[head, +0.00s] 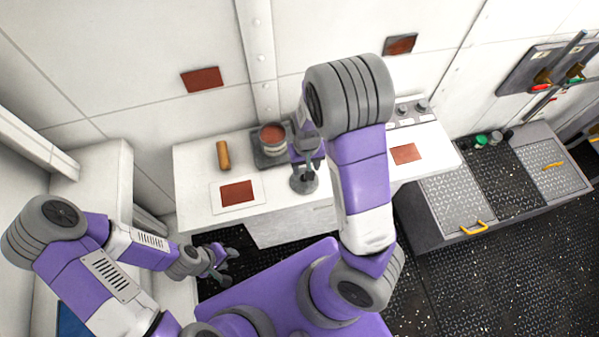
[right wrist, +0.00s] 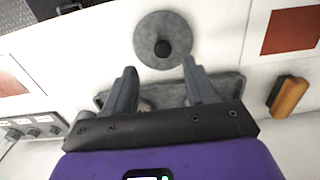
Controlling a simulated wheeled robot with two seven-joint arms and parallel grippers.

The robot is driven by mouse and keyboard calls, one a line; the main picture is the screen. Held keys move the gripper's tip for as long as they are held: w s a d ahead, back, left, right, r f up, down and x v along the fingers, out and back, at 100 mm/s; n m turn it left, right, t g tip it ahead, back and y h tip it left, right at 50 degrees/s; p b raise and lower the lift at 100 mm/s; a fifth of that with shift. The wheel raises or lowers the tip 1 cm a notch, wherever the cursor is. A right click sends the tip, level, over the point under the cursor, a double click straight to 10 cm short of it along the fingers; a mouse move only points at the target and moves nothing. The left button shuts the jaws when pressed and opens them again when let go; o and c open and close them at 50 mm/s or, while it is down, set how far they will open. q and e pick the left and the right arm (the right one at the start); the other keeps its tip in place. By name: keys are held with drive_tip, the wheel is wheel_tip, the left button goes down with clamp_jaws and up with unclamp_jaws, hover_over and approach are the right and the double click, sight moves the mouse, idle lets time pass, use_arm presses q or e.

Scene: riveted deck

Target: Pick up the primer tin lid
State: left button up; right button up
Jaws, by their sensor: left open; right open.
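The primer tin lid, a round grey disc with a dark knob, lies on the white worktop near its front edge in the head view (head: 304,186). It also shows in the right wrist view (right wrist: 148,50), just beyond the fingertips. The open primer tin (head: 272,146) with reddish-brown contents stands behind it on a grey tray (head: 262,159). My right gripper (head: 307,152) is open and above the worktop by the lid, partly hidden by its own arm; its fingers show apart and empty in the right wrist view (right wrist: 159,74). My left gripper (head: 224,267) is open and empty, low in front of the worktop.
A wooden-handled tool (head: 223,155) and a rust-red sample card (head: 237,192) lie on the left of the worktop. Another red patch (head: 405,154) and a knobbed panel (head: 412,110) are at the right. A low metal-plated bench (head: 462,198) stands further right.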

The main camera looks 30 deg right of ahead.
drive_tip(key=f, duration=0.4)
drive_tip(key=f+b, duration=0.1)
drive_tip(key=f, duration=0.1)
drive_tip(key=shift+a, duration=0.25)
drive_tip(key=shift+s, duration=0.1)
drive_tip(key=shift+c, duration=0.5)
clamp_jaws()
